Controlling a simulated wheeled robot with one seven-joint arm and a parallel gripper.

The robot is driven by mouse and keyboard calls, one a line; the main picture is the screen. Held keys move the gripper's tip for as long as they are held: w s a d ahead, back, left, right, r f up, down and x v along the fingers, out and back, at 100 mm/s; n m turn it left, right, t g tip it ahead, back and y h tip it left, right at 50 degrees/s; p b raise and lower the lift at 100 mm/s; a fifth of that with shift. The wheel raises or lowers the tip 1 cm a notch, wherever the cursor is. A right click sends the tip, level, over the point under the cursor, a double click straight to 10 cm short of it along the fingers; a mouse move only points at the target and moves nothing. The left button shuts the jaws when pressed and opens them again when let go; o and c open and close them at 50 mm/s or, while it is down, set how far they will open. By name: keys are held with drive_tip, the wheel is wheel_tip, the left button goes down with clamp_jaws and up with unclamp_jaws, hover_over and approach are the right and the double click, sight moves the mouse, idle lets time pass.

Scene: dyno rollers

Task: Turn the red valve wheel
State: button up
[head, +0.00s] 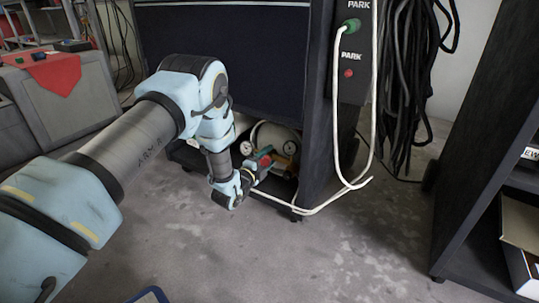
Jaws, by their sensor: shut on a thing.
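My gripper (255,173) is at the end of my pale blue arm, low down at the open lower bay of a dark cabinet. The red valve wheel (265,160) shows as a small red patch right at the gripper's tip, in front of a whitish tank (275,134). My gripper is shut on the valve wheel. The fingers are small in the picture and partly merge with the fittings behind, so the exact grip and the wheel's turn angle cannot be told.
A round gauge (246,148) sits beside the wheel. A white hose (372,110) hangs from a green plug (351,25) and crosses the floor near the cabinet's corner. Black cables (405,70) hang behind. A dark shelf (480,170) stands right. The grey floor (330,250) in front is clear.

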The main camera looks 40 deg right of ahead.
drive_tip(key=shift+m, duration=0.6)
drive_tip(key=o, duration=1.4)
drive_tip(key=shift+c, duration=0.2)
drive_tip(key=p+v, duration=0.4)
drive_tip(key=v, duration=0.6)
drive_tip(key=shift+a+p, duration=0.35)
drive_tip(key=shift+a, duration=0.05)
